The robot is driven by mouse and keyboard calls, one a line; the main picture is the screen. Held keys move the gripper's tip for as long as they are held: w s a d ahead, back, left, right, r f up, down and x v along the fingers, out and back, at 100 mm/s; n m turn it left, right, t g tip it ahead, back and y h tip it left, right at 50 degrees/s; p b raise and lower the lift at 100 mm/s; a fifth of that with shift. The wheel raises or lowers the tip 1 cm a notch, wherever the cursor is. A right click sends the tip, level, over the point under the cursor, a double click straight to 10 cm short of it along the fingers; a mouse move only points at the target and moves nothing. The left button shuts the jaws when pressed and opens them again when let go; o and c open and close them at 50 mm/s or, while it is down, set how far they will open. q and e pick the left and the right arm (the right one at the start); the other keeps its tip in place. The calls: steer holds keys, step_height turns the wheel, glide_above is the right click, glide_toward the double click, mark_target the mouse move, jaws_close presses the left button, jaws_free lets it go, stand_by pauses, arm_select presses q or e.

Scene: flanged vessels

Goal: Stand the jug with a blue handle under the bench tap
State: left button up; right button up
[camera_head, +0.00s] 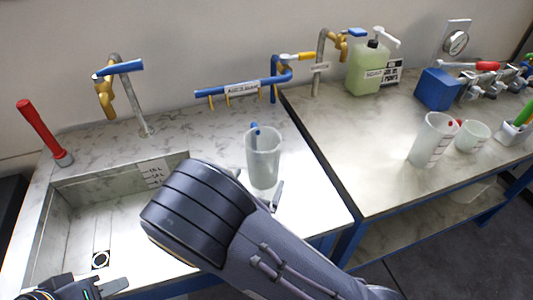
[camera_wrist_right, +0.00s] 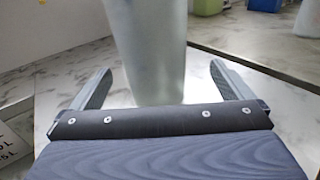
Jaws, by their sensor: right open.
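The clear jug (camera_head: 263,165) with a blue handle (camera_head: 255,130) stands upright on the marble top right of the sink. My right gripper (camera_head: 256,186) is open at it, its arm hiding part of the scene. In the right wrist view the jug (camera_wrist_right: 152,45) stands between the spread fingers (camera_wrist_right: 160,88), with gaps on both sides. One brass tap (camera_head: 104,98) with a blue lever hangs over the sink. Another brass tap (camera_head: 338,47) rises from the right bench behind a small label I cannot read. My left gripper (camera_head: 114,286) is partly cut off at the bottom left.
The sink (camera_head: 85,215) lies left of the jug; a red-handled lever (camera_head: 43,130) stands behind it. A blue pipe rack (camera_head: 242,87) runs along the back. The right bench holds a green container (camera_head: 368,70), a blue box (camera_head: 437,89) and clear jugs (camera_head: 432,140). Its near middle is clear.

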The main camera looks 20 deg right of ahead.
mark_target(257, 173)
steer(key=shift+w+d+n+t, duration=0.1)
steer(key=shift+w+n+t, duration=0.35)
steer(key=shift+w, duration=0.8)
steer(key=shift+p+x, duration=0.4)
steer(key=shift+x, duration=0.4)
steer(key=x, duration=0.1)
steer(key=p+x, duration=0.1)
steer(key=x, duration=0.1)
steer(key=shift+w+d, duration=0.15)
steer(key=shift+d, duration=0.3)
steer(key=shift+w+d+f, duration=0.1)
steer(key=shift+w+d, duration=0.15)
steer(key=shift+w, duration=0.2)
steer(key=c, duration=1)
arm_select(q)
steer(key=shift+w+d+r, duration=0.15)
steer(key=shift+w+r, duration=0.05)
steer(key=shift+r, duration=0.35)
steer(key=shift+w+d+r, duration=0.15)
steer(key=shift+w+r, duration=0.05)
steer(key=shift+r, duration=0.3)
arm_select(e)
steer(key=shift+c, duration=0.2)
